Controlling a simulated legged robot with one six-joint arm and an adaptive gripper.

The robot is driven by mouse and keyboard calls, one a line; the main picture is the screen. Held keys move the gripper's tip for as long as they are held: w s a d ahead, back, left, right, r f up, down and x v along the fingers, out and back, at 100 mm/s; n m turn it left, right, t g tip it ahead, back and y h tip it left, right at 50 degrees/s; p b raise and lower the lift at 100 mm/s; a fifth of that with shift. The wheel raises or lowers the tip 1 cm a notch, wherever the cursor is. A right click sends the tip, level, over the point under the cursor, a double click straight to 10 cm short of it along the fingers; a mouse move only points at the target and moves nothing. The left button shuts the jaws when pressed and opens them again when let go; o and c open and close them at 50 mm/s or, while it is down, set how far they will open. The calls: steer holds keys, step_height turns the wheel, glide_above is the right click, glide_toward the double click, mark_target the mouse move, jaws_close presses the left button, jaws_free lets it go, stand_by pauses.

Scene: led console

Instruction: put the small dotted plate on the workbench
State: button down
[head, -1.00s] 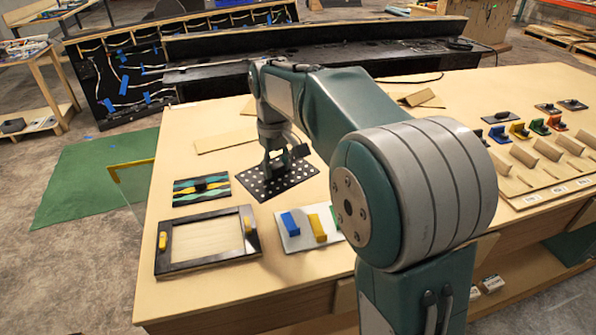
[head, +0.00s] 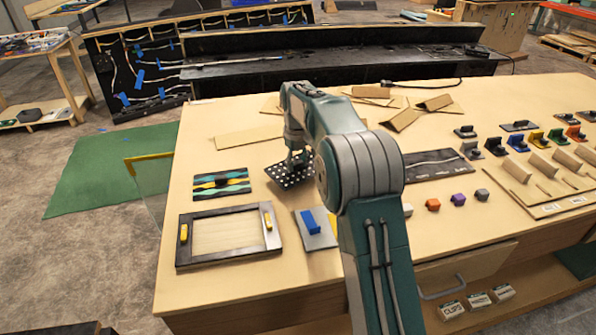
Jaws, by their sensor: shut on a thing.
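The small dotted plate (head: 284,178), black with white dots, is at or just above the workbench (head: 225,122), right of the striped plate. I cannot tell whether it touches the bench. My gripper (head: 297,163) points down over it and is shut on it, seemingly by its middle. The fingers are small and dark here, and my arm covers the plate's right side.
A green, yellow and black striped plate (head: 221,184) lies to the left. A black frame with yellow handles (head: 188,258) and a grey plate with a blue block (head: 313,222) lie in front. Cardboard pieces (head: 404,118) lie behind. Small coloured blocks (head: 433,205) sit at right.

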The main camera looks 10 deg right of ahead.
mark_target(302, 167)
step_height(302, 167, down, 3)
steer(key=shift+d+r, duration=0.15)
steer(key=shift+d+f, duration=0.25)
steer(key=shift+d, duration=0.35)
